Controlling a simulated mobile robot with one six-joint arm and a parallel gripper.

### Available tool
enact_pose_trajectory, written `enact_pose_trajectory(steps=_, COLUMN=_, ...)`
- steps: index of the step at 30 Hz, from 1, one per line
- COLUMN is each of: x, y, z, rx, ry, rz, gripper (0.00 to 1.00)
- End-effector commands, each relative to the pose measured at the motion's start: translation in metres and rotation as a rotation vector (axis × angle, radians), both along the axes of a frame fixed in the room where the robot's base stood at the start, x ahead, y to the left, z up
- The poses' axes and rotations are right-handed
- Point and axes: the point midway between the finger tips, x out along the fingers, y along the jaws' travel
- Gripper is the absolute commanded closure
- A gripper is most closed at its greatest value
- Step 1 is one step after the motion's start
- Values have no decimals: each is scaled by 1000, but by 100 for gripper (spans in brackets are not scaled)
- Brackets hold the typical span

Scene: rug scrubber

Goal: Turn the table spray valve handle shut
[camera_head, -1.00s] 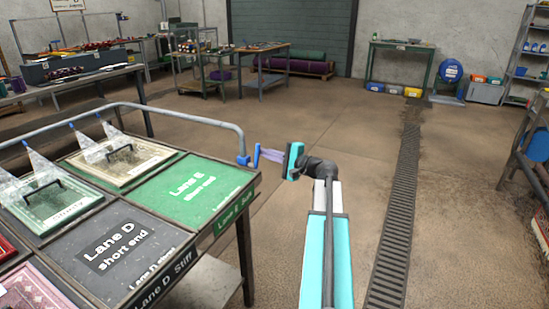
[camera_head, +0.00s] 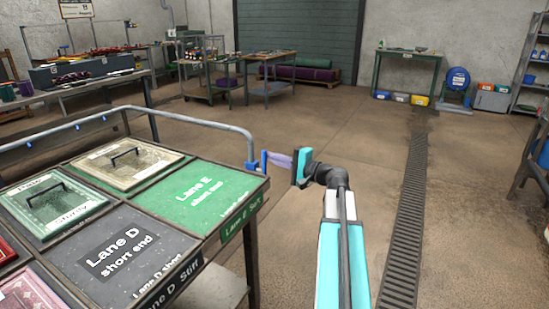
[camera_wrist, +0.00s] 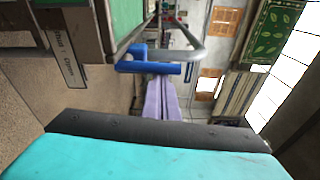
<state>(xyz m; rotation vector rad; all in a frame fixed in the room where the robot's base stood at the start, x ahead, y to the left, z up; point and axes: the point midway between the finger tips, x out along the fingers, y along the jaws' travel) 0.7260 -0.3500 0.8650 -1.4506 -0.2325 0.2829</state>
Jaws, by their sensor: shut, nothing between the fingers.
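The blue valve handle (camera_head: 264,161) sits at the end of the grey spray pipe (camera_head: 190,119), by the far right corner of the wash table (camera_head: 262,176). In the wrist view, the handle (camera_wrist: 148,67) is a straight blue bar across the fingertips, with its blue valve body behind it. My gripper (camera_head: 269,159) has purple fingers, shut with nothing between them. In the wrist view, its fingertips (camera_wrist: 161,80) are right at the bar; whether they touch it I cannot tell. No spray shows from the pipe now.
The table holds a green Lane E panel (camera_head: 195,195), a grey Lane D panel (camera_head: 125,250) and framed rugs with handles (camera_head: 128,162). A floor drain (camera_head: 408,220) runs to the right of my arm.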

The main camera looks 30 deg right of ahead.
Motion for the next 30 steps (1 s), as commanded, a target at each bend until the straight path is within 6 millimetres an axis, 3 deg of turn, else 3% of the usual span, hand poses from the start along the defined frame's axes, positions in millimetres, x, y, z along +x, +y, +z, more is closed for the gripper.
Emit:
enact_pose_trajectory(steps=14, x=2, y=2, z=0, rx=0, ry=1, rz=4, gripper=100)
enact_pose_trajectory(steps=30, x=19, y=-22, z=-1, rx=0, ry=-1, rz=6, gripper=100)
